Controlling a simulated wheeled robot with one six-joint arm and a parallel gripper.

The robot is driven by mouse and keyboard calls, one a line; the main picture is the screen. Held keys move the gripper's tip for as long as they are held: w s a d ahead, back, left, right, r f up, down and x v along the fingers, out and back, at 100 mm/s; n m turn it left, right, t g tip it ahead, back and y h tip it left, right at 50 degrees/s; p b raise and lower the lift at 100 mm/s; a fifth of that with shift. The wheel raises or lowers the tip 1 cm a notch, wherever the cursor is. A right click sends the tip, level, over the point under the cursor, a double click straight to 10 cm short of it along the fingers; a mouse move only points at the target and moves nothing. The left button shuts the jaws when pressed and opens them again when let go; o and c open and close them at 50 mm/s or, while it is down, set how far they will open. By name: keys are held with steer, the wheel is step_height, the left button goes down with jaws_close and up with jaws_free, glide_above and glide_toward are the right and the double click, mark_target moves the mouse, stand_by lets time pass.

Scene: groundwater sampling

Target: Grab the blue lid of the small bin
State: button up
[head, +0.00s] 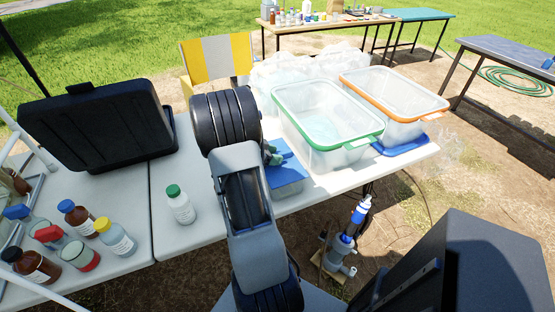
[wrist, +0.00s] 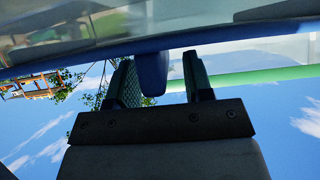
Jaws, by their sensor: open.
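The small bin's blue lid (head: 284,168) is on the white table, just right of my arm, in the head view. My arm hides its left part. In the wrist view the lid's blue edge (wrist: 225,41) crosses the top, and a blue tab (wrist: 152,72) juts from it between my fingers. My gripper (wrist: 158,82) is open, with one finger on each side of the tab. The left finger looks closer to the tab; I cannot tell whether it touches. In the head view only a bit of my gripper (head: 271,155) shows past the arm.
A clear bin with a green rim (head: 335,138) stands close right of the lid, with an orange-rimmed bin (head: 410,105) beyond. A black case (head: 95,130) and several bottles (head: 180,207) are left of my arm. The table's front edge is near.

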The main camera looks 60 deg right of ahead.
steer(key=shift+c, duration=0.3)
jaws_close()
steer(key=shift+r, duration=0.1)
